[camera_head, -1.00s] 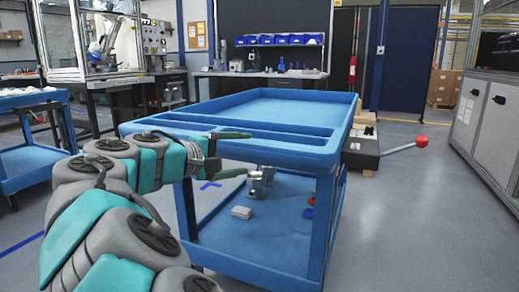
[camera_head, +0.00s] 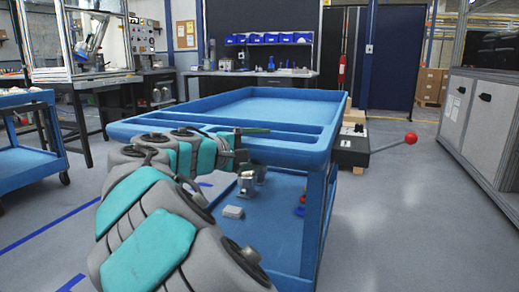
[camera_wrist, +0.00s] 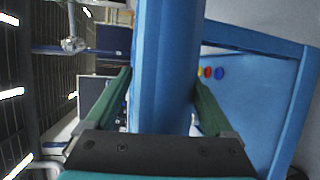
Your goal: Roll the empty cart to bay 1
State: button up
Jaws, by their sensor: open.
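A blue cart (camera_head: 322,163) stands in front of me, and its upper tray is empty. Its lower shelf (camera_head: 262,229) holds a few small grey parts (camera_head: 233,212) and red and blue round pieces (camera_head: 301,205). My gripper (camera_head: 262,150) is at the near end of this cart, open, with its green fingers above and below the rim. In the wrist view the open gripper (camera_wrist: 163,78) has the blue rim (camera_wrist: 166,60) between its fingers, with a gap showing on at least one side. A second blue cart (camera_head: 40,158) at the left has pale items on top. I see no bay number.
A pallet truck with a red-knobbed lever (camera_head: 410,138) stands just right of the cart. Grey cabinets (camera_head: 470,120) line the right side. A workbench (camera_head: 203,74) with blue bins stands behind. Grey floor (camera_head: 385,230) is free at the right; blue lines mark the left floor.

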jog(key=shift+c, duration=0.3)
grip_shut()
dwell(0.3)
